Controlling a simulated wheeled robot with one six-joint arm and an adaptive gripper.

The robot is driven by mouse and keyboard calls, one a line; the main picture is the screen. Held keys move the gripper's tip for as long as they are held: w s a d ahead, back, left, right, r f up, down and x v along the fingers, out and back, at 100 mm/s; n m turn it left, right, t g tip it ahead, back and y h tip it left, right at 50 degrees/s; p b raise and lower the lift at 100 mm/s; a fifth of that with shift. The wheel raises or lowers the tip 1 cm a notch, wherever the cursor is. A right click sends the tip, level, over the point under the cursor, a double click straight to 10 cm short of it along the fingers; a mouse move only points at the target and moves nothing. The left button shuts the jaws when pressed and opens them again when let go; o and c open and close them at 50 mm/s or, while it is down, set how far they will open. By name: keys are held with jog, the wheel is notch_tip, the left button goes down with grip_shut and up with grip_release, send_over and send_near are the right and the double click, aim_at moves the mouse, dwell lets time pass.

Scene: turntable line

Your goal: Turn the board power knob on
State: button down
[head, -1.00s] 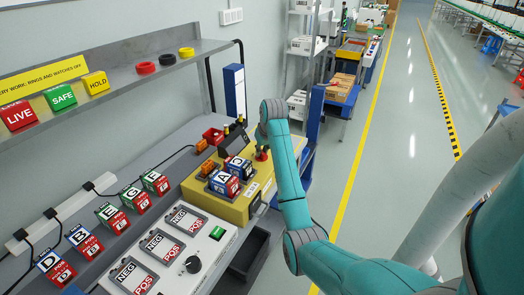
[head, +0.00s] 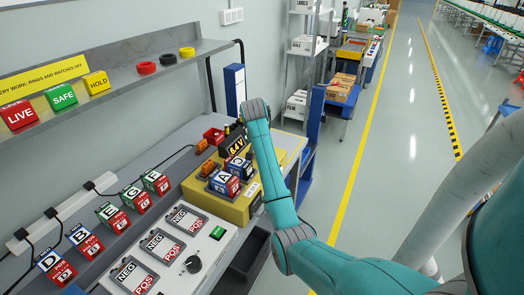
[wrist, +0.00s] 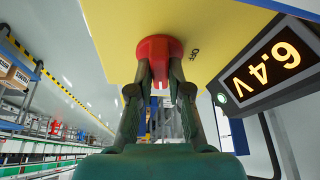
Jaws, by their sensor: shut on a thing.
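The red power knob (wrist: 158,50) is on the yellow board (wrist: 110,30), which also shows in the head view (head: 232,212). In the wrist view my gripper (wrist: 160,88) is shut on the knob, one finger on each side. Small lettering is printed beside the knob. The board's display (wrist: 270,65) is lit with orange figures ending in ".4 V", and a small green light glows on its housing. It is also lit in the head view (head: 237,146). There, my arm hides the knob and my fingertips.
A white panel (head: 205,248) with NEG/POS slots and a black dial (head: 193,264) stands in front. More battery blocks (head: 110,213) line the left. The aisle floor at right is clear.

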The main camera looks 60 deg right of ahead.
jog(key=shift+w+m+g, duration=0.1)
jog(key=shift+m+g, duration=0.3)
jog(key=shift+m, duration=0.7)
jog(key=c, duration=1.1)
grip_release()
